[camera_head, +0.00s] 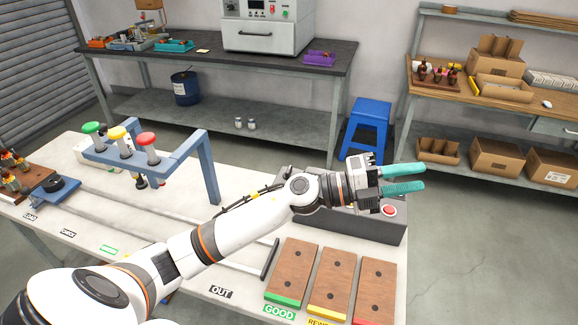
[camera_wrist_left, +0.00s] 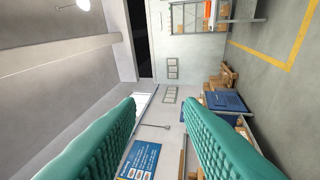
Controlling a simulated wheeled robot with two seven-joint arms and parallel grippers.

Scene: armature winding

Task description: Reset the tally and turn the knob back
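My left gripper (camera_head: 421,177) is in the head view, reaching right over a dark grey control box (camera_head: 365,228) on the light table. Its two teal fingers are apart with nothing between them. In the left wrist view my left gripper (camera_wrist_left: 160,115) also shows spread fingers and only the far room. A red button (camera_head: 389,210) shows on top of the box, just below the gripper. The arm and gripper cover much of the box's top. I cannot make out a tally or a knob there. My right gripper is in neither view.
A blue frame (camera_head: 207,160) with green, yellow and red-topped handles stands on the table's left part. Three wooden boards (camera_head: 330,280) with green, yellow and red edges lie at the front right. A blue stool (camera_head: 367,128) stands behind the table.

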